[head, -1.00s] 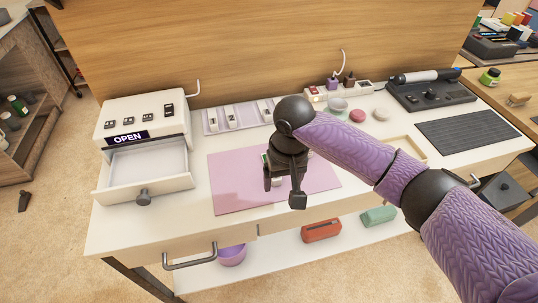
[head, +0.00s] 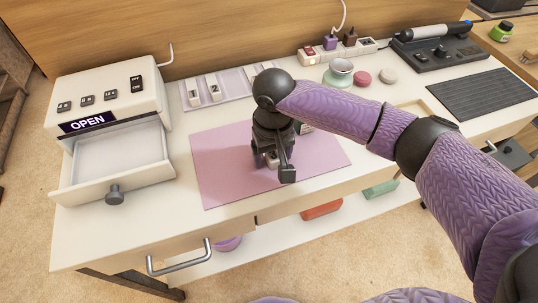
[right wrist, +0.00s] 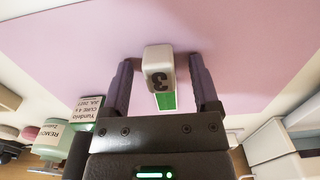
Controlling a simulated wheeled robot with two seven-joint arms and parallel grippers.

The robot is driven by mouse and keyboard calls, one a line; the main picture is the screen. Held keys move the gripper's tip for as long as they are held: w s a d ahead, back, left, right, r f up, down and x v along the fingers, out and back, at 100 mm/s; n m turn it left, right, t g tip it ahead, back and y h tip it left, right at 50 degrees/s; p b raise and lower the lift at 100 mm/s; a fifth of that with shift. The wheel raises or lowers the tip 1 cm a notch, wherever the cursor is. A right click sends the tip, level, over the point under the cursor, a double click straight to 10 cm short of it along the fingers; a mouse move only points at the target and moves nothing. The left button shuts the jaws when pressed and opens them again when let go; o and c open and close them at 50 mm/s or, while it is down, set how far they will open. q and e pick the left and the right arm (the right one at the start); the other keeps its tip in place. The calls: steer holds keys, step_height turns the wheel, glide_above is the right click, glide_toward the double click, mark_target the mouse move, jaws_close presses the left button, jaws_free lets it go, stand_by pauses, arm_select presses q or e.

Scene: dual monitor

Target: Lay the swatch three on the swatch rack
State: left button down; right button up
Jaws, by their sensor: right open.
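Swatch three (right wrist: 160,72), a small white block marked 3 with a green end, lies on the pink mat (right wrist: 245,45) in the right wrist view. My right gripper (right wrist: 160,62) is open, with its two fingers on either side of the swatch and a gap showing at each side. In the head view the right gripper (head: 272,163) is low over the mat and mostly hides the swatch. The lilac swatch rack (head: 235,86) lies behind the mat, holding white swatches at its left and right with bare room between. My left gripper is not in view.
A white unit with an OPEN sign (head: 88,122) stands at the left, its empty drawer (head: 115,160) pulled out. A labelled bottle (right wrist: 52,137) and a box (right wrist: 86,107) show beside the gripper. Small round pots (head: 361,78) and a power strip (head: 320,54) are at the back.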

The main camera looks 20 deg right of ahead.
steer(key=shift+r, duration=0.15)
steer(key=c, duration=0.4)
jaws_close()
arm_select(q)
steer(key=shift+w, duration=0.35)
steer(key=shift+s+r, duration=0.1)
